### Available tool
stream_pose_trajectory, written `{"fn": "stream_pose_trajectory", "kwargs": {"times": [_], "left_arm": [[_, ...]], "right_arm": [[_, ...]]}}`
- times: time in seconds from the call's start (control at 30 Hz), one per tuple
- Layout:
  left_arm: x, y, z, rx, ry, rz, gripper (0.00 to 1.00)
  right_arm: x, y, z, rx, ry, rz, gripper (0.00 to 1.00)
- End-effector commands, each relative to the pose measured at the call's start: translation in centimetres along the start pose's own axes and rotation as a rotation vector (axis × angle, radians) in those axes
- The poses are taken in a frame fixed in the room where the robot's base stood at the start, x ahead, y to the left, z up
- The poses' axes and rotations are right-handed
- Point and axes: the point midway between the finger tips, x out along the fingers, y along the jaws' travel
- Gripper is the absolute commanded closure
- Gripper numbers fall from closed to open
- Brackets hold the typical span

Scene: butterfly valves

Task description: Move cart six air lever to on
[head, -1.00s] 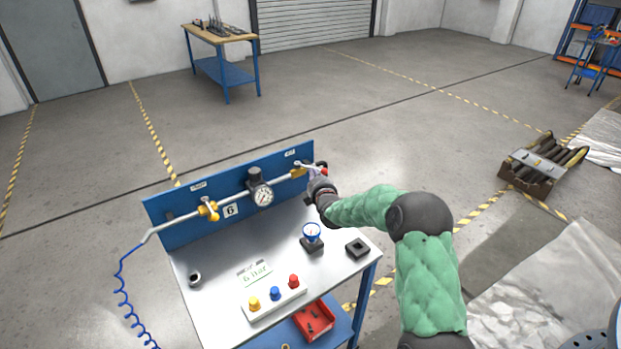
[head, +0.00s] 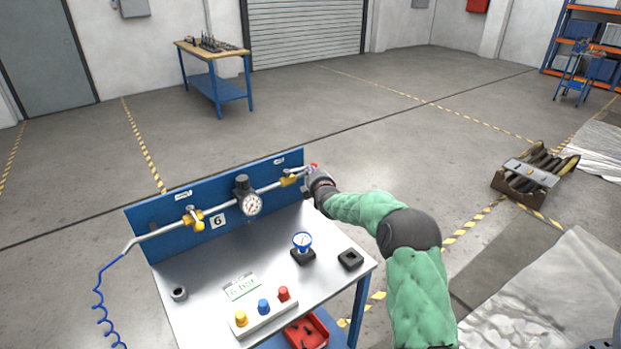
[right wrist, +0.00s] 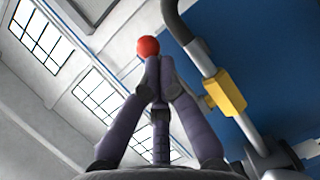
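Cart six, with a "6" plate (head: 218,221), has a blue back panel (head: 240,196) carrying a pipe. Yellow valves sit on the pipe at left (head: 193,219) and right (head: 288,180); their labels are too small to read. A red knob (head: 313,166) shows beyond the right valve; it also shows in the right wrist view (right wrist: 148,47). My right gripper (right wrist: 153,65) is shut, its fingertips together just below the knob. The yellow valve body (right wrist: 228,92) is right of the fingers. The lever's stem is hidden, so I cannot tell whether the fingers hold it. My left gripper is out of view.
A round gauge (head: 249,204) sits mid-pipe. On the cart top are a small blue-rimmed gauge (head: 302,242), a black square block (head: 350,259) and a box with coloured buttons (head: 263,315). A red tray (head: 307,331) is below.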

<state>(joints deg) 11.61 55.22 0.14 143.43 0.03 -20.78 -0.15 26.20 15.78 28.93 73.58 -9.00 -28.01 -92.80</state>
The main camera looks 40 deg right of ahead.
Motion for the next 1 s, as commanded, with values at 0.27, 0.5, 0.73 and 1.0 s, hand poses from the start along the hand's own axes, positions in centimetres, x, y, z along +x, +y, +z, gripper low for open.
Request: {"fn": "stream_pose_trajectory", "kwargs": {"times": [0.27, 0.5, 0.73, 1.0], "left_arm": [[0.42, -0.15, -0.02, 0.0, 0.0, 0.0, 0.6], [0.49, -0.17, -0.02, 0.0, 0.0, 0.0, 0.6], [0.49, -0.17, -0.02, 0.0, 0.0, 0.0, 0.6], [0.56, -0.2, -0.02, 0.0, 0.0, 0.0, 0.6]], "right_arm": [[0.96, 0.1, 0.15, 0.0, 0.0, 0.0, 1.0], [1.22, 0.19, 0.13, 0.0, 0.0, 0.0, 1.0], [1.23, 0.18, 0.1, 0.0, 0.001, 0.0, 1.0], [1.21, 0.21, 0.14, 0.0, 0.001, 0.0, 1.0]]}}
